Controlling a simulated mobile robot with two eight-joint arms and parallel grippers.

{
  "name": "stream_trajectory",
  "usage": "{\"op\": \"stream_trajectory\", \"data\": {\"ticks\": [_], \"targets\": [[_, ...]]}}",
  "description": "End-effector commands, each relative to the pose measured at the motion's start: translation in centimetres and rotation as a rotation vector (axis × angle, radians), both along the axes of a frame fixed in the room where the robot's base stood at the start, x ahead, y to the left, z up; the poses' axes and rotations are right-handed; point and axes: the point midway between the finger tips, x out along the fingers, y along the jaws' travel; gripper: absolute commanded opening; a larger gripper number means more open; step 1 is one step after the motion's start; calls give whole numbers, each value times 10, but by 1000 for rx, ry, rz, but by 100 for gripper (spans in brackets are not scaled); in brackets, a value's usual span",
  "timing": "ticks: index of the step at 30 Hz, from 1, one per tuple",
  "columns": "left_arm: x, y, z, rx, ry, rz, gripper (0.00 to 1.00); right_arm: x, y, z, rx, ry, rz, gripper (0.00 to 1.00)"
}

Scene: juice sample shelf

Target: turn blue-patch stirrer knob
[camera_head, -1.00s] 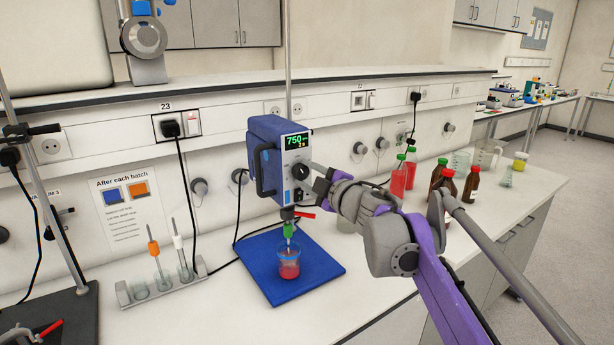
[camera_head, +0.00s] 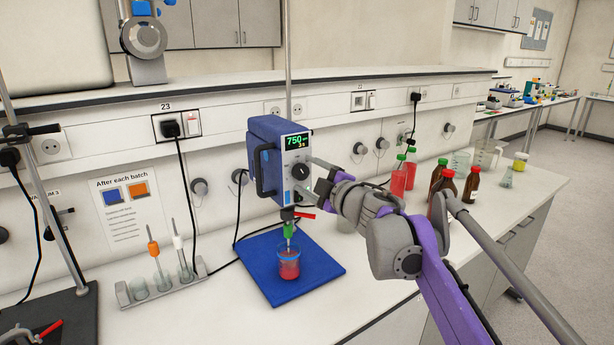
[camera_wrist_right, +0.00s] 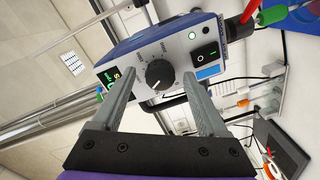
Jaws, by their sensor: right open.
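The blue-patch stirrer (camera_head: 268,165) is a blue box on a vertical rod, with a grey front panel. The blue patch (camera_wrist_right: 208,72) is beside the power switch there. My right gripper (camera_head: 305,175) is open in front of the panel. In the right wrist view, its fingers appear on either side of the knob, with visible gaps. My left gripper is not in view.
A beaker of red liquid (camera_head: 289,268) stands under the stirrer on a blue base plate (camera_head: 316,265). A rack with tubes (camera_head: 163,285) is at left. Red bottles (camera_head: 410,166) and brown bottles (camera_head: 471,184) stand behind my right arm. Clear bench lies in front.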

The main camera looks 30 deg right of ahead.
Motion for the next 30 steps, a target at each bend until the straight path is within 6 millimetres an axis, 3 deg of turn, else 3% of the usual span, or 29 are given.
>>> {"op": "stream_trajectory", "data": {"ticks": [15,20,30], "targets": [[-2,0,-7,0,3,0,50,-91,-9,4,-1,0,-2,77],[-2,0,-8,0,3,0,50,-101,-9,4,-1,0,-1,77],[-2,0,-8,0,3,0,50,-102,-9,4,0,0,0,77]]}}
